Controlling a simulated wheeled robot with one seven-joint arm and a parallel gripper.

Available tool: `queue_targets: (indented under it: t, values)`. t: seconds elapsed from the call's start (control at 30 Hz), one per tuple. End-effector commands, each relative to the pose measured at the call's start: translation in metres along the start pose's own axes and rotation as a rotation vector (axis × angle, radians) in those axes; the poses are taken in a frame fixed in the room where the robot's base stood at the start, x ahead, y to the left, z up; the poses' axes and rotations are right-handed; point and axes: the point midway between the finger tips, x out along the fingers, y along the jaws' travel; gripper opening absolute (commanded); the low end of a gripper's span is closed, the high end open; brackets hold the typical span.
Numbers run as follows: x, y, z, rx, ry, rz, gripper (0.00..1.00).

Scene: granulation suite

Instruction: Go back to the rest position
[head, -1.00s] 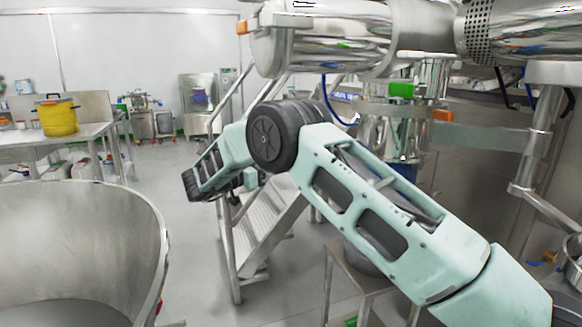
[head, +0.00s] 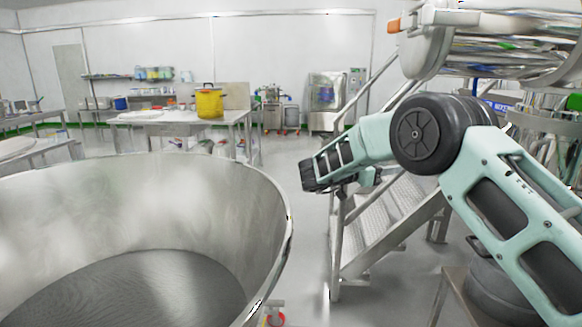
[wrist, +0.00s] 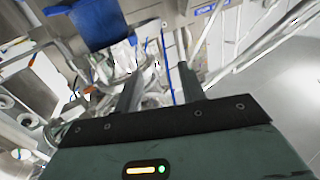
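My arm reaches in from the right side of the head view, bent at a dark round joint, with its far end pointing left over the floor by the metal steps. In the wrist view my gripper (wrist: 158,85) has its two dark fingers apart with nothing held between them. Behind the fingers, steel machinery and a blue part (wrist: 98,25) show blurred. In the head view the fingers themselves cannot be made out at the arm's end.
A large steel bowl (head: 262,195) fills the lower left. Metal steps (head: 385,215) stand close behind my arm. Steel process equipment (head: 495,50) hangs at upper right. A table with a yellow pot (head: 209,102) stands farther back. Open floor (head: 290,150) lies between bowl and steps.

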Motion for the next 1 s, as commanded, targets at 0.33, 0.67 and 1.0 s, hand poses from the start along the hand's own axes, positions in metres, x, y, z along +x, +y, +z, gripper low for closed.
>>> queue_targets:
  t: [0.33, 0.67, 1.0]
  values:
    - [-0.141, -0.063, -0.058, 0.068, -0.281, -0.933, 0.40]
    - [-0.316, 0.062, -0.041, -0.321, -0.693, -1.591, 0.40]
    - [-0.341, 0.286, 0.008, -1.023, -0.984, -1.716, 0.40]
